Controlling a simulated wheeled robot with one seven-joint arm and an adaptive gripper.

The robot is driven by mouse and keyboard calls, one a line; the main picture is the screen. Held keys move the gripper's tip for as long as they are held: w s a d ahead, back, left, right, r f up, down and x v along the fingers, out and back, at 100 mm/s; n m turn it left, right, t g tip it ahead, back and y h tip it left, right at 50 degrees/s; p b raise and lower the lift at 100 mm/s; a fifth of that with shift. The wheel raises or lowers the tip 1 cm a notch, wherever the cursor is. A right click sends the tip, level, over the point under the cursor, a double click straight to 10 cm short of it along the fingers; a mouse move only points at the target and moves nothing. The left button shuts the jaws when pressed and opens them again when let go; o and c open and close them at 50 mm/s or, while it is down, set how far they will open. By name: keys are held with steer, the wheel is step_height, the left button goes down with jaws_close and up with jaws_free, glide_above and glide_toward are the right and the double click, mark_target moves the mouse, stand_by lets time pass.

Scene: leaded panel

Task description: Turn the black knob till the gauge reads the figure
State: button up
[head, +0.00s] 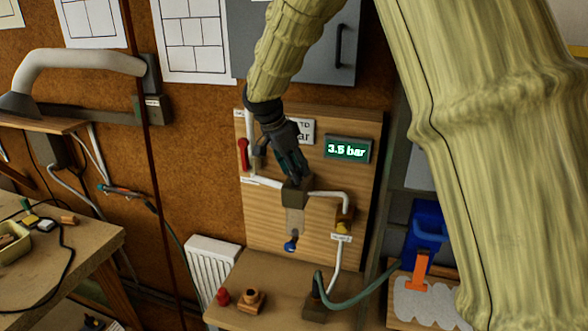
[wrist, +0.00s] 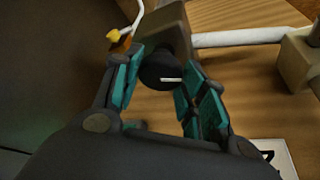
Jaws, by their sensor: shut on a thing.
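The gauge (head: 347,149) is a small dark display on the wooden panel (head: 362,190), and it reads 3.5 bar in green. A white sign (head: 307,131) left of it is partly hidden by my gripper; only "TO" and "ar" show, so its figure cannot be read. My gripper (head: 293,172) reaches down to a grey-brown valve block (head: 295,192) on the pipe. In the wrist view, the black knob (wrist: 160,72) with a white mark sits between the teal finger pads of my gripper (wrist: 161,86), which is shut on it. The knob is hidden in the head view.
A red handle (head: 243,154) is on the panel's left, a yellow fitting (head: 343,226) at right and a blue one (head: 291,245) below. A ledge under the panel holds a red piece (head: 223,297), an orange-brown piece (head: 250,300) and a green hose (head: 355,302).

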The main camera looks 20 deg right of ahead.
steer(key=n+t+b, duration=0.1)
steer(key=n+b, duration=0.1)
steer(key=shift+n, duration=0.4)
steer(key=n+b, duration=0.1)
steer(key=n+t+y+b, duration=0.1)
steer(key=n, duration=0.1)
steer(key=shift+d+r+n, duration=0.1)
steer(key=shift+r+n, duration=0.05)
steer(key=shift+n, duration=0.15)
steer(key=n+t+y, duration=0.1)
steer(key=n, duration=0.2)
steer(key=shift+s+r+n, duration=0.1)
steer(key=shift+n, duration=0.2)
steer(key=shift+d+n+t+y, duration=0.15)
steer(key=shift+n+y, duration=0.3)
steer(key=shift+n, duration=0.6)
steer(key=shift+a+n+t+y, duration=0.15)
steer(key=shift+n+y, duration=0.3)
steer(key=shift+n, duration=0.6)
steer(key=shift+d, duration=0.1)
steer(key=o, duration=0.9)
steer(key=shift+c, duration=0.2)
steer(key=shift+o, duration=0.8)
steer(key=shift+s, duration=0.1)
